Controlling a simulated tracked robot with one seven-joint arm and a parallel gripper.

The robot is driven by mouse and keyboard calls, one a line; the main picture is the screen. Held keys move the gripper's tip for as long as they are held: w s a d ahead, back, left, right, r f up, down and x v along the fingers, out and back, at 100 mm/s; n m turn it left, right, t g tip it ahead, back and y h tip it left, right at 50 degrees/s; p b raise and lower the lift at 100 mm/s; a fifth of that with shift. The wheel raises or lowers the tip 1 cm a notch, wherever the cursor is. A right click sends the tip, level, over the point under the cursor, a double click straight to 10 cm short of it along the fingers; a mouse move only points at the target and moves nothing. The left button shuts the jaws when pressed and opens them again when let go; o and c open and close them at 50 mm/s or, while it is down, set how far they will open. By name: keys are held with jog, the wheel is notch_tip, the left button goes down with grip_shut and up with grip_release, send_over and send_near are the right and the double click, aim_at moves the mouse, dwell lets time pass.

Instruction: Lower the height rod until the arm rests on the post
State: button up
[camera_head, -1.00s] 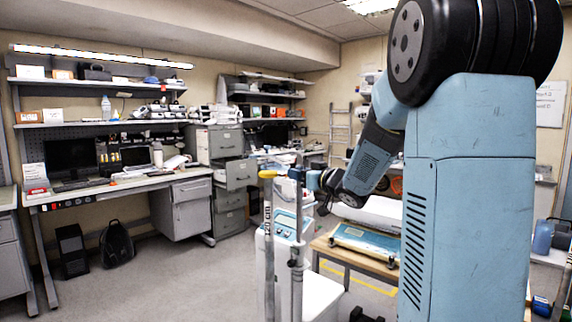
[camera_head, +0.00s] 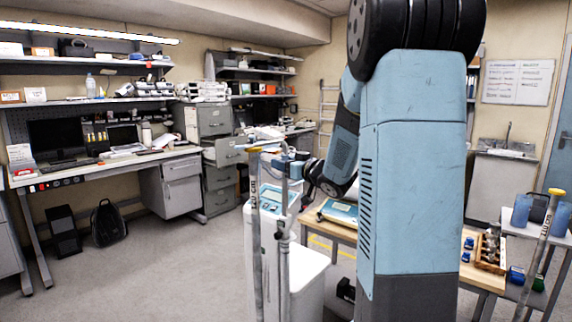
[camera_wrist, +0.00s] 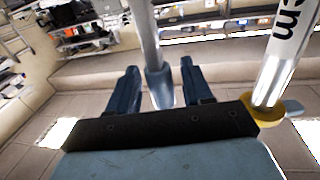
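A grey labelled post (camera_head: 257,235) with a yellow cap (camera_head: 254,150) stands left of a thinner grey rod (camera_head: 284,262) in the head view. The yellow cap also shows in the wrist view (camera_wrist: 264,110), with part of the "cm" label. My gripper (camera_head: 288,163) is at the upper end of the rod. In the wrist view, my gripper (camera_wrist: 160,85) has its two dark blue fingers apart, one on each side of the grey rod (camera_wrist: 150,40), with visible gaps. Contact is not visible. The arm and whether it touches the post cannot be made out clearly.
A white pump cabinet (camera_head: 305,285) stands behind the rod. A wooden table (camera_head: 340,232) with a blue-white device (camera_head: 340,213) is to its right. Another yellow-capped labelled post (camera_head: 545,235) stands far right. Open floor (camera_head: 150,270) lies to the left.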

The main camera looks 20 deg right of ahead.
jog(key=v, duration=1.3)
jog(key=shift+s, duration=0.35)
jog(key=shift+d, duration=0.1)
